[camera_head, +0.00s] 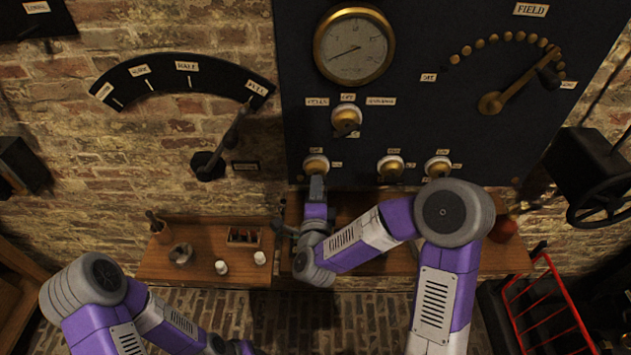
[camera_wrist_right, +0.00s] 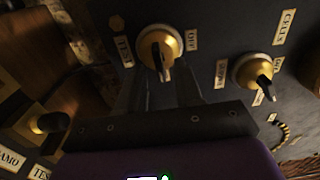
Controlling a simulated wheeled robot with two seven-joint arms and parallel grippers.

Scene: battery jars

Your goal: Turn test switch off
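The test switch (camera_wrist_right: 158,50) is a brass knob with a dark lever, on a pale ring. In the right wrist view, a TEST label is left of it and an OFF label right. Its lever points down the picture, toward my gripper. In the head view it appears to be the lower-left brass knob (camera_head: 316,164) on the dark panel, its lever not clear there. My right gripper (camera_head: 317,184) is just below that knob. Its dim fingers (camera_wrist_right: 165,88) look parted, with the lever in line with the gap. Contact is not visible.
Other brass knobs (camera_head: 390,167) sit to the right, and one (camera_head: 346,121) above. A gauge (camera_head: 354,46) and a field lever (camera_head: 518,82) are higher up. A wooden shelf (camera_head: 200,262) with small items is below left. A red rack (camera_head: 545,310) stands at lower right.

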